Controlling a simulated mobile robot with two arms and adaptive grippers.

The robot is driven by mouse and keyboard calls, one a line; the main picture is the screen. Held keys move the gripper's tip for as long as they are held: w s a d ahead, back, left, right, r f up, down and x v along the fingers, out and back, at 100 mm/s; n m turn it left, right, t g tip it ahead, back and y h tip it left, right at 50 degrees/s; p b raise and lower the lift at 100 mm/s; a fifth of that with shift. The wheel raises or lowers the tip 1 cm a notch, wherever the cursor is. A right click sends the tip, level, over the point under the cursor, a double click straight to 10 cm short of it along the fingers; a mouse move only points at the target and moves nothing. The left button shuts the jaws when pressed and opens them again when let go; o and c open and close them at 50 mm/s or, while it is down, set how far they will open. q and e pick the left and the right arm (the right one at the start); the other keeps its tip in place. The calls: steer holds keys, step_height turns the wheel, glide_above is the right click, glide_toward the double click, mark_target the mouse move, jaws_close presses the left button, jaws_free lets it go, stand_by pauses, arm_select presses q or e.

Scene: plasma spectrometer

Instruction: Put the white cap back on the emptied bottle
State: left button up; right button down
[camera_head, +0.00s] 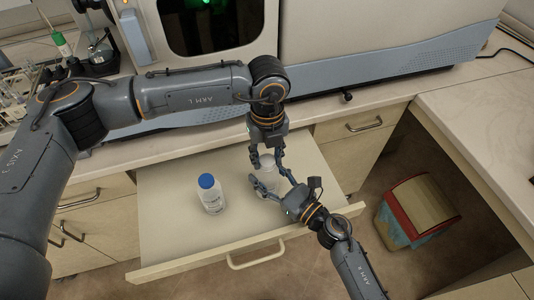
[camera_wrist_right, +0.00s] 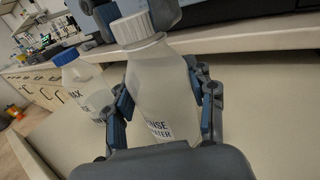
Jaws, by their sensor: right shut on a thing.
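A translucent white bottle (camera_head: 268,178) with a label reading in part "RINSE WATER" stands tilted in the right wrist view (camera_wrist_right: 163,95). My right gripper (camera_head: 271,180) is shut on its body, with a finger on each side (camera_wrist_right: 165,105). A white ribbed cap (camera_wrist_right: 133,28) sits at the bottle's mouth; whether it is seated or threaded I cannot tell. My left gripper (camera_head: 267,154) points down from above, its fingers on both sides of the cap. Whether they press on it is unclear. In the right wrist view its fingers show behind and beside the cap.
A blue-capped white bottle (camera_head: 211,194) stands in the open drawer (camera_head: 165,235), left of my grippers. The drawer floor is otherwise clear. The spectrometer (camera_head: 390,65) stands behind on the counter. A red-rimmed bin (camera_head: 398,215) is on the floor at right.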

arm_select(q)
jaws_close()
steer(key=m, duration=0.6)
steer(key=shift+m, duration=0.3)
steer(key=m, duration=0.4)
steer(key=shift+m, duration=0.3)
steer(key=m, duration=0.8)
steer(key=shift+m, duration=0.3)
steer(key=m, duration=0.8)
steer(key=shift+m, duration=0.3)
steer(key=m, duration=0.4)
steer(key=shift+f+m, duration=0.1)
steer(key=shift+m, duration=0.2)
steer(key=o, duration=0.9)
jaws_free()
